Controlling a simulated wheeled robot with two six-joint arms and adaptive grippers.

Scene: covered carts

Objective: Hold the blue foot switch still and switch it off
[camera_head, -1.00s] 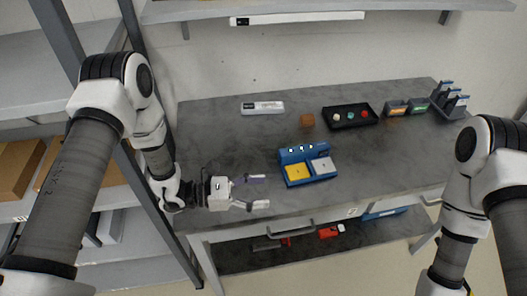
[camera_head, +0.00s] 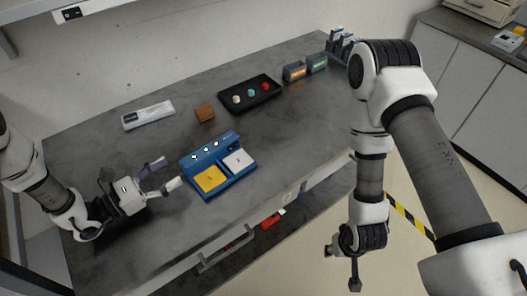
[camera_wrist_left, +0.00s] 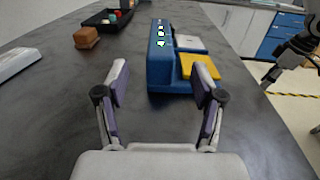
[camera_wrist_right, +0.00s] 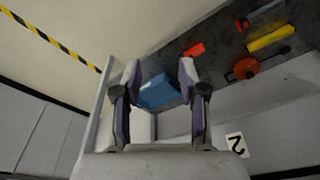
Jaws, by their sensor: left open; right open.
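The blue foot switch (camera_head: 220,166) sits on the grey table, with a yellow pedal (camera_head: 210,179) and a white pedal (camera_head: 238,160) side by side and small lit marks along its raised back. In the left wrist view the foot switch (camera_wrist_left: 158,70) is ahead, with its end facing me. My left gripper (camera_head: 165,176) is open and empty, just left of the switch and apart from it. My right gripper (camera_wrist_right: 158,75) is open and empty, off the table's front edge and low, facing the lower shelf.
On the table (camera_head: 120,165) are a white power strip (camera_head: 148,114), a brown block (camera_head: 204,113), a black tray (camera_head: 249,95) with coloured knobs, and small boxes (camera_head: 295,71). The lower shelf holds red items (camera_head: 272,219) and a blue thing (camera_wrist_right: 158,92). A drawer handle juts from the front.

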